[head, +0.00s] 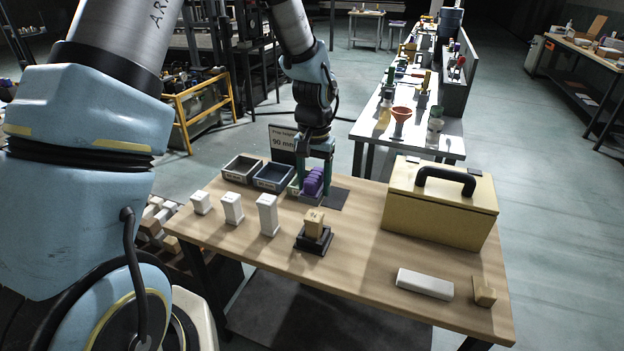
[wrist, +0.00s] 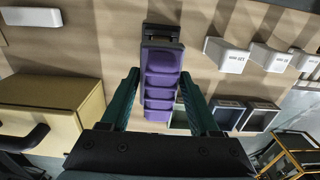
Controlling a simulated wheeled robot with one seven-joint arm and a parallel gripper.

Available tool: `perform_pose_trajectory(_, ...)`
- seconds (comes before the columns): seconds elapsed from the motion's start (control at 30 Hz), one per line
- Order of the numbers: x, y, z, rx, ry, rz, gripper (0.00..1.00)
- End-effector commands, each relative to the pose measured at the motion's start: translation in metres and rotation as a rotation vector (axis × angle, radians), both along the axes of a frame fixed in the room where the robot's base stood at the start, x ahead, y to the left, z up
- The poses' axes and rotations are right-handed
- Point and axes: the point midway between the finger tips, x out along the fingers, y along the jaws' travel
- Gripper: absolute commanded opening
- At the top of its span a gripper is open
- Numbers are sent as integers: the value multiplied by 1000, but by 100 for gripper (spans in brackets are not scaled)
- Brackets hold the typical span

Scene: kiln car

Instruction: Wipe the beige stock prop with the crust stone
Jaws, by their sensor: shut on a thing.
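The beige stock prop (head: 315,223) stands upright in a black holder (head: 313,241) near the middle of the table. My gripper (head: 316,172) points down behind it, nearer the table's far edge. Its fingers are shut on a purple ribbed block (head: 314,184), seemingly the crust stone. The purple block also shows between the fingers in the wrist view (wrist: 161,80). It is apart from the prop in the head view. I cannot tell whether it touches the table. In the wrist view the holder shows dark beyond the block, and the beige prop is not clearly seen.
Several white blocks (head: 267,214) stand left of the prop. Open bins (head: 272,177) and a height sign (head: 284,140) are behind them. A yellow box (head: 437,208) with a black handle stands right. A white bar (head: 424,284) and a notched beige block (head: 485,291) lie front right.

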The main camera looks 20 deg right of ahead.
Motion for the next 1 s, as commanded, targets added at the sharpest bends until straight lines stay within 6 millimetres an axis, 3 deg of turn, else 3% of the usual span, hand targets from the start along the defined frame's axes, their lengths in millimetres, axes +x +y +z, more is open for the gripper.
perform_pose_trajectory(0.27, 0, 1, -3, -1, -1, 2, 2)
perform_pose_trajectory(0.73, 0, 1, -44, 0, 0, 2, 2)
perform_pose_trajectory(1.0, 0, 1, -52, -1, -1, 2, 2)
